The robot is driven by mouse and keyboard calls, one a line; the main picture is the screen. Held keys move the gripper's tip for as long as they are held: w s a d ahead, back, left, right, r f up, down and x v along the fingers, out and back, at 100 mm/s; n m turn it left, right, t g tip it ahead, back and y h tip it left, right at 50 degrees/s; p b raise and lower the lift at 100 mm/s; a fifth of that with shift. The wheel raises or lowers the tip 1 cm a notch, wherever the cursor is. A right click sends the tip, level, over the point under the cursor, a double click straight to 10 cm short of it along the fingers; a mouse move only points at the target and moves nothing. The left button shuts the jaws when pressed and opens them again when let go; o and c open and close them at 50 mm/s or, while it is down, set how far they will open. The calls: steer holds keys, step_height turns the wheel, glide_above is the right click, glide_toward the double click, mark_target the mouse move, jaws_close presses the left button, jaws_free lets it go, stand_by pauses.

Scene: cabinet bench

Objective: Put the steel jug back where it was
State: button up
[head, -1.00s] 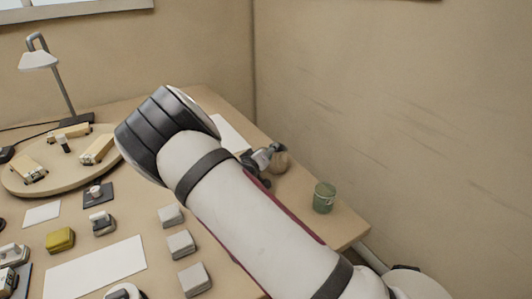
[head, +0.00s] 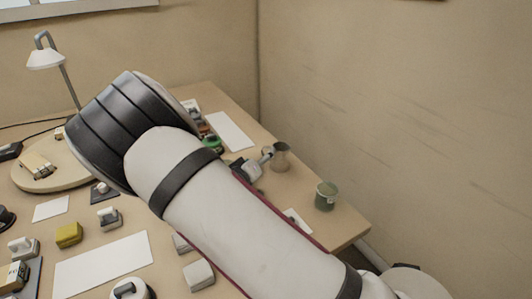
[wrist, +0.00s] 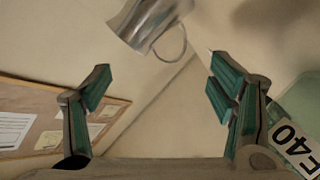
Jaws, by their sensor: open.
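The steel jug (head: 281,156) appears to stand upright near the right edge of the bench in the head view. In the wrist view the jug (wrist: 145,22) shows at the top, cut off by the frame, with its looped handle towards my gripper. My gripper (wrist: 160,88) is open, with nothing between its fingers, and the jug is beyond the fingertips. In the head view my gripper (head: 257,162) is just left of the jug, partly hidden by my arm. I cannot tell whether a fingertip touches the handle.
A green canister (head: 326,196) stands in front of the jug near the bench edge. A label reading E40 (wrist: 292,136) shows beside the right finger. A white sheet (head: 230,131) lies behind my gripper. Small items and a round wooden board (head: 70,178) fill the left.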

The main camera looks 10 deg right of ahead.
steer(key=shift+v, duration=1.65)
steer(key=shift+w+d+r+g+y, duration=0.1)
steer(key=shift+g+y, duration=0.3)
steer(key=s+a+r+m+g+y, duration=0.15)
steer(key=s+r+g+y, duration=0.45)
steer(key=s+r+y, duration=0.8)
steer(key=s+d+r+g+h, duration=0.1)
steer(key=s+d+r+h, duration=0.1)
steer(key=s, duration=0.8)
steer(key=s+d+r+g+h, duration=0.1)
steer(key=s+d, duration=0.3)
steer(key=s, duration=0.7)
steer(key=s+d+r+g+h, duration=0.2)
steer(key=s+d+h, duration=0.1)
steer(key=s, duration=0.7)
steer(key=shift+s+d+r, duration=0.15)
steer(key=shift+d+r, duration=0.15)
steer(key=shift+r, duration=0.05)
